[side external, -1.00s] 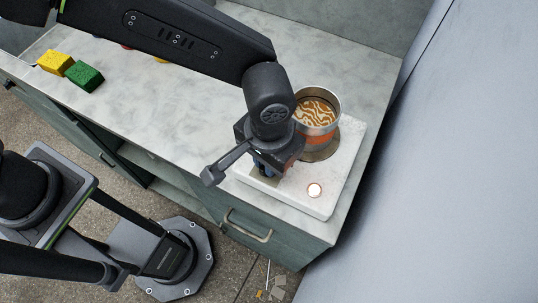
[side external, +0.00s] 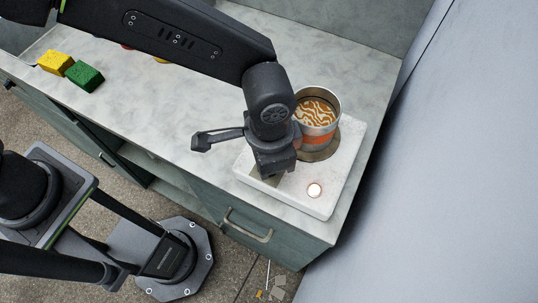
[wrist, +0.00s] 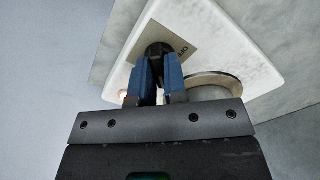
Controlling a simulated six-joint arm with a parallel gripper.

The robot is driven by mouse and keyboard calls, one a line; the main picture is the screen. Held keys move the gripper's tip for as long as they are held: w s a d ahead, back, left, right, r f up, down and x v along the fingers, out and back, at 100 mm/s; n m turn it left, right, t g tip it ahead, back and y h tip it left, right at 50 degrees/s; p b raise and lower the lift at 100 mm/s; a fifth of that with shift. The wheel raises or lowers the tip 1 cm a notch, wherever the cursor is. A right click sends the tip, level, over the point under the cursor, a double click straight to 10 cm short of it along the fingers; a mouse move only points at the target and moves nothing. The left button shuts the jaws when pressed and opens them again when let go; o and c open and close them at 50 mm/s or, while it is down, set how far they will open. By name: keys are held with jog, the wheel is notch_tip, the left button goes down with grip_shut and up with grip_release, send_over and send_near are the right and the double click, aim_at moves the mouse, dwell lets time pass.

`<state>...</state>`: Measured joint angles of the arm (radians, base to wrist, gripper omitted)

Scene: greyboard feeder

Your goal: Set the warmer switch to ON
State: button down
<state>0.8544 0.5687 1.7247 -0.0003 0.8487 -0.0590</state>
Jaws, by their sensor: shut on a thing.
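The white warmer (side external: 335,190) sits on the counter's right end. It also shows in the wrist view (wrist: 243,55). My gripper (wrist: 158,68) is shut on the knob, a blue finger on each side. In the side view my gripper (side external: 272,160) is over the warmer's front left and hides the knob. A round lamp (side external: 315,190) on the warmer glows. I cannot tell the knob's exact pointing direction.
A metal pot (side external: 317,118) with brown and white swirled contents stands on the warmer's round plate (side external: 322,153), close behind my gripper. Yellow (side external: 54,62) and green (side external: 85,76) blocks lie far left. A grey wall (side external: 440,170) rises at right.

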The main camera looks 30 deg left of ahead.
dwell(0.3)
jog(key=c, duration=1.2)
grip_release()
jog(key=shift+o, duration=0.2)
notch_tip(320, 180, up, 14)
